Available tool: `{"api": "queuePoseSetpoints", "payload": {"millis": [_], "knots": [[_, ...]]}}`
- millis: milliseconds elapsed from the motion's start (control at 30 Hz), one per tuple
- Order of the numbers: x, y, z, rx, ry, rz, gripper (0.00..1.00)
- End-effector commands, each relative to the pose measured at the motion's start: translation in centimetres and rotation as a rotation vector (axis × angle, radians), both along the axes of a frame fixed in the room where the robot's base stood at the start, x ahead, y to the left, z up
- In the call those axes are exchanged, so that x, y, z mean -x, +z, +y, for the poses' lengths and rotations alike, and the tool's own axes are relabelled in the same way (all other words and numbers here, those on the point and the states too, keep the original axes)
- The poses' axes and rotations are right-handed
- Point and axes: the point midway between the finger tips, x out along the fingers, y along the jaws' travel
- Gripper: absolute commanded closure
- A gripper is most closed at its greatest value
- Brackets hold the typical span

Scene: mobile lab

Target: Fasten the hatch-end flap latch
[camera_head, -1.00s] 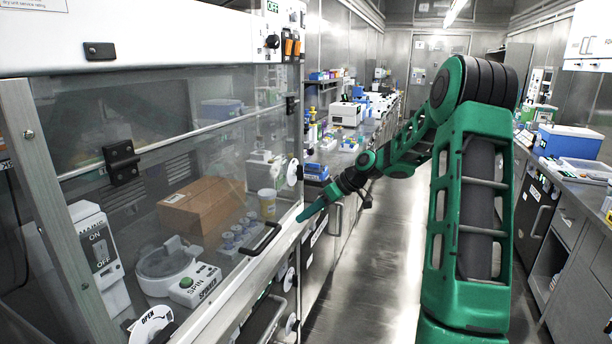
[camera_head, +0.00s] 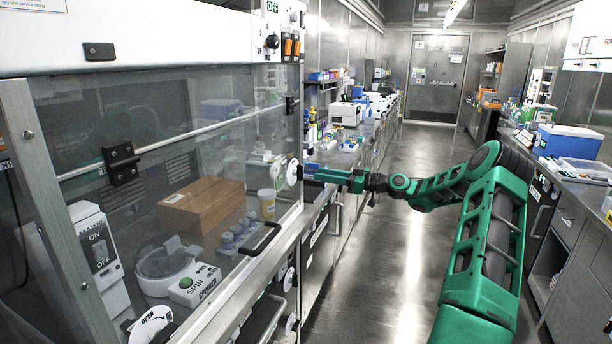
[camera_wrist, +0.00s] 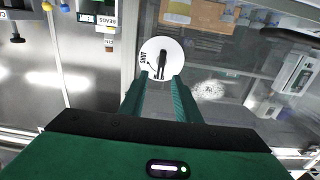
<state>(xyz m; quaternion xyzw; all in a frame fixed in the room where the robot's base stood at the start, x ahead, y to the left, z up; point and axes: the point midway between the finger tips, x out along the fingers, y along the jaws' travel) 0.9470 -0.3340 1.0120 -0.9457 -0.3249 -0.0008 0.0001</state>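A round white dial latch (camera_head: 292,171) with a dark handle sits on the right end of the glass-fronted hatch (camera_head: 130,110). In the wrist view the white dial (camera_wrist: 175,53) shows its black lever (camera_wrist: 163,60) pointing roughly along the fingers. Lettering at the dial's left edge appears to read SHUT. My gripper (camera_head: 303,171) reaches left to the dial. In the wrist view my gripper (camera_wrist: 160,80) has its two green fingers apart, their tips over the dial's near edge, on either side of the lever's near end. I cannot tell whether they touch it.
Another white dial marked OPEN (camera_head: 150,326) is at the hatch's lower left. More white dials (camera_head: 288,279) are on the cabinet front below. A black bar handle (camera_head: 262,240) juts from the hatch's front. The aisle floor (camera_head: 400,250) is clear; a counter with a blue box (camera_head: 568,142) stands right.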

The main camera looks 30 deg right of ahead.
Motion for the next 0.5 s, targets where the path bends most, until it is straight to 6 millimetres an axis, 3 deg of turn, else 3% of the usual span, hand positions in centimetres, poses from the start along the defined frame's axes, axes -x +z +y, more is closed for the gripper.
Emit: {"api": "queuePoseSetpoints", "payload": {"millis": [300, 500], "knots": [[-4.3, 0.0, 3.5, 0.0, 0.002, 0.001, 0.7], [-5.6, -0.1, 4.5, 0.001, 0.002, 0.003, 0.7]]}}
